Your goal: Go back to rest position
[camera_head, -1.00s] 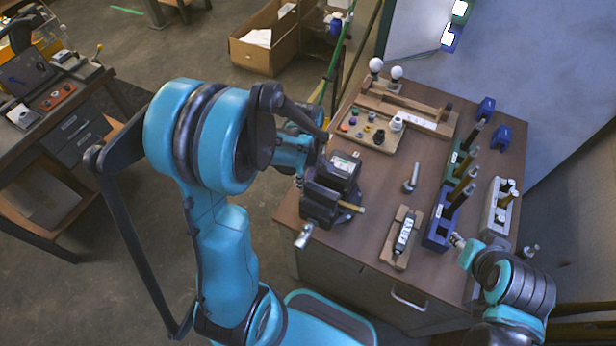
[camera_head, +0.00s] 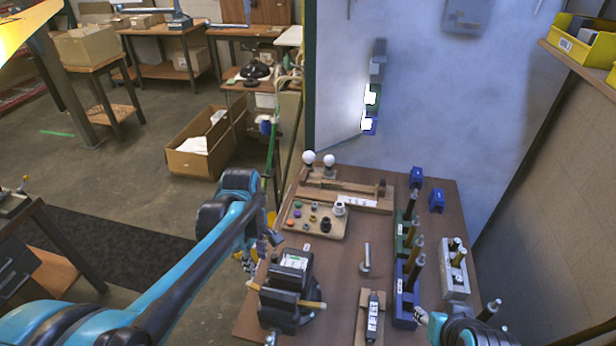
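My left arm comes in from the lower left and bends down at the left edge of the workbench (camera_head: 340,262). My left gripper (camera_head: 249,263) hangs beside that edge, left of the black vise (camera_head: 288,295). It is small and partly hidden, and I see nothing held in it. My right gripper (camera_head: 422,317) is at the bottom right, close to the blue holder (camera_head: 403,311). Its fingers are too small to read, and I cannot tell if it touches the holder.
A wooden tray (camera_head: 335,231) of small coloured parts and two white bulbs (camera_head: 309,158) stand at the back left. Green and blue holders with upright rods and a grey holder (camera_head: 455,282) stand at the right. A cardboard box (camera_head: 182,164) sits on the floor.

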